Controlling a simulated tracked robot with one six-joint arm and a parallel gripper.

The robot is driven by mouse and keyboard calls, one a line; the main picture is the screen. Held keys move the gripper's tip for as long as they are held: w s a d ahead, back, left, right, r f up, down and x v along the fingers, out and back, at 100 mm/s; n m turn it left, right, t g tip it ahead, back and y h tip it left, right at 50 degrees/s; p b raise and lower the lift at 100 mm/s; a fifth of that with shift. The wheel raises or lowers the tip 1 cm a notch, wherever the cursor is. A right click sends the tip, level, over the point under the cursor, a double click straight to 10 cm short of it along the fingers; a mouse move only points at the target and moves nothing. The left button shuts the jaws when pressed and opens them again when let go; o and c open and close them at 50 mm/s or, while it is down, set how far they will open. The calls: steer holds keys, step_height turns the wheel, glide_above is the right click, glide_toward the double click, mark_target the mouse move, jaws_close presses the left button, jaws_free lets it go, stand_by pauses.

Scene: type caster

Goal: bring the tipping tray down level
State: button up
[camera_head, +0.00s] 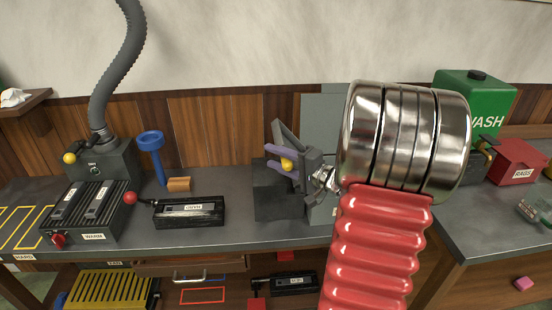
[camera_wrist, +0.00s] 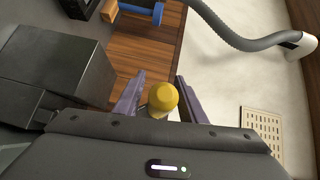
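My gripper (camera_head: 266,156) has purple fingers and is at the bench's middle, just above a dark box (camera_head: 276,203). Its fingers (camera_wrist: 159,82) are spread in the wrist view. A yellow round knob (camera_head: 287,164) lies between them, and it also shows in the wrist view (camera_wrist: 163,97) on a pale stem. Gaps show on both sides of the knob, so the fingers look apart from it. What the knob is fixed to is hidden. I cannot clearly make out the tipping tray; my gripper and arm cover that spot.
A black box (camera_head: 188,211), a blue funnel-like stand (camera_head: 151,145) and a wooden block (camera_head: 179,184) stand left of my gripper. A ribbed hose rises from a grey unit (camera_head: 102,166) further left. A green wash can (camera_head: 474,105) and red rags box (camera_head: 517,160) stand right.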

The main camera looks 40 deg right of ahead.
jaws_close()
